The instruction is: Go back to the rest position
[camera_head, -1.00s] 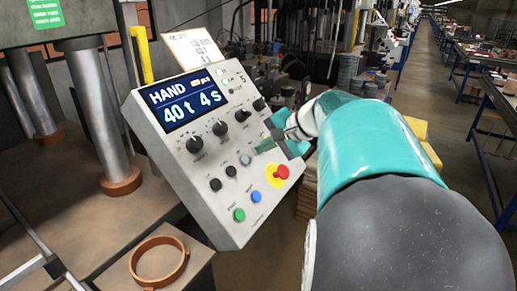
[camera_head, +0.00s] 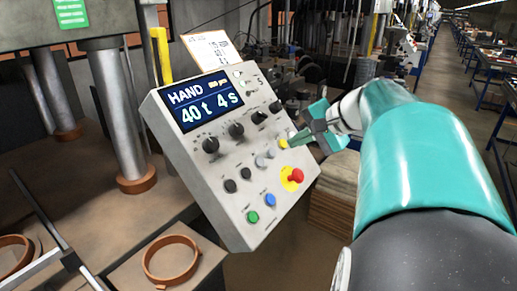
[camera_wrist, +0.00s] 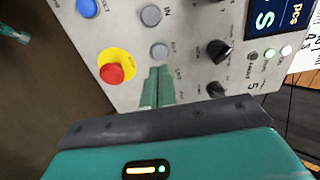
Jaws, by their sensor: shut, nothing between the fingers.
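In the wrist view the shut fingers (camera_wrist: 158,75) point at the panel face, close to a grey button (camera_wrist: 159,50). I cannot tell whether the tips touch the panel. My teal and black arm reaches in from the right. The panel's display (camera_head: 205,100) reads HAND, 40 t, 4 s.
A red stop button (camera_head: 296,175) on a yellow disc sits just below the fingers. Green (camera_head: 253,217) and blue (camera_head: 270,200) buttons are lower. Steel press columns (camera_head: 117,120) stand left. An orange ring (camera_head: 171,260) lies in front. An aisle with blue benches runs back right.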

